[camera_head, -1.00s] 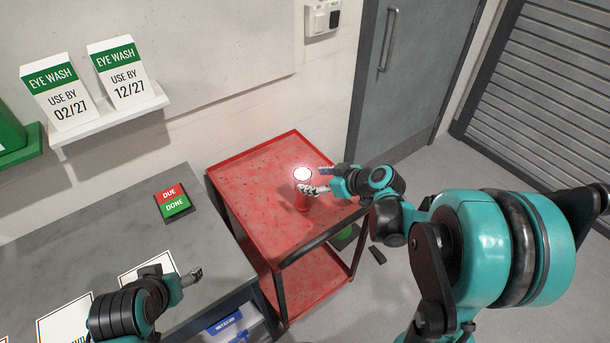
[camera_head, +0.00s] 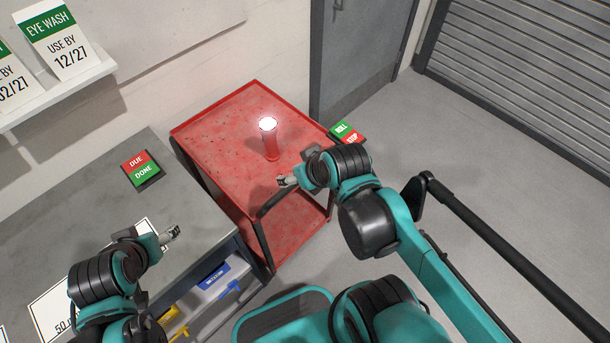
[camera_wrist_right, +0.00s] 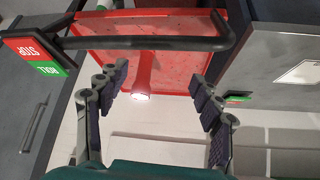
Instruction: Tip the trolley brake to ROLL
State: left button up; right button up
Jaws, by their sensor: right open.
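The trolley brake (camera_head: 347,133) is a dark plate with a green ROLL half and a red STOP half, at the right side of the red trolley (camera_head: 215,130). My right arm partly covers it in the head view, and I cannot tell which half is tipped down. In the right wrist view the brake (camera_wrist_right: 36,58) is at the upper left, inverted, outside the fingers. My right gripper (camera_head: 286,181) is open and empty over the trolley's near edge, apart from the brake. My left gripper (camera_head: 171,235) is over the grey bench; its jaws are too small to read.
A red torch (camera_head: 270,140) with a lit top stands upright on the trolley. The trolley's black handle bar (camera_wrist_right: 150,43) crosses the right wrist view. A DUE/DONE plate (camera_head: 142,168) lies on the bench (camera_head: 80,195). Clear floor (camera_head: 490,160) extends to the right.

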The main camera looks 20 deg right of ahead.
aim_at(342, 131)
jog(key=z, duration=1.25)
jog(key=i, duration=0.15)
